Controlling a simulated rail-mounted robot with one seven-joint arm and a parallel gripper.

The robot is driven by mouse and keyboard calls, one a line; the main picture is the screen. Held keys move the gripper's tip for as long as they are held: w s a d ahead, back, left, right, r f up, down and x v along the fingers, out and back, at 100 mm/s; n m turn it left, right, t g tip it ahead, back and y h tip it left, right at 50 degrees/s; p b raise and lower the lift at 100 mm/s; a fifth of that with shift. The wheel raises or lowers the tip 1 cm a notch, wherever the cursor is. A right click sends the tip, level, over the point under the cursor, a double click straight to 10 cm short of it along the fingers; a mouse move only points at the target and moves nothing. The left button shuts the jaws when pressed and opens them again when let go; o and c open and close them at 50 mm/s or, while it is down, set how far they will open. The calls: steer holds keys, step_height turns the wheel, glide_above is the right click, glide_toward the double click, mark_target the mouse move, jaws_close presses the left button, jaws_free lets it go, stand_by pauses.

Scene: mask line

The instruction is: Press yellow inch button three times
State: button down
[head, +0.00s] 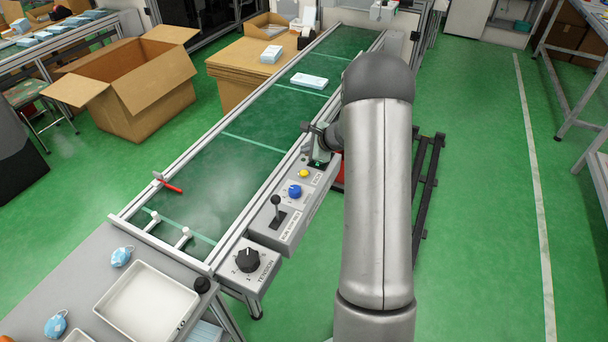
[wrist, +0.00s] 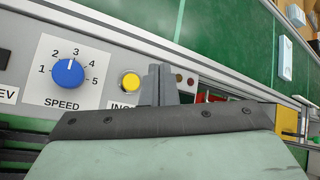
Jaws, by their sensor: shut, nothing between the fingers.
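The yellow inch button (wrist: 130,82) sits on the grey control panel in the wrist view, right of the blue speed knob (wrist: 68,72). In the head view the yellow button (head: 303,174) is on the panel along the conveyor's right side. My gripper (wrist: 160,75) is shut and empty. Its fingertips appear just right of the yellow button in the wrist view, and I cannot tell whether they touch the panel. The label under the button is partly hidden by my gripper. In the head view my gripper (head: 318,155) is beyond the button, partly hidden by my arm.
A black lever (head: 276,208) and a tension knob (head: 248,260) stand nearer on the panels. The green conveyor belt (head: 240,140) carries a white-blue pack (head: 309,81). A red-handled tool (head: 168,184) lies at its left rail. A white tray (head: 146,303) is in front.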

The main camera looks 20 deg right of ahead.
mark_target(307, 174)
step_height(307, 174, down, 6)
steer(key=b, duration=0.4)
steer(key=shift+f, duration=0.2)
steer(key=shift+f+b, duration=0.35)
steer(key=shift+b, duration=0.25)
steer(key=shift+f, duration=0.1)
stand_by(1.1)
steer(key=shift+f+b, duration=0.3)
steer(key=shift+b, duration=0.35)
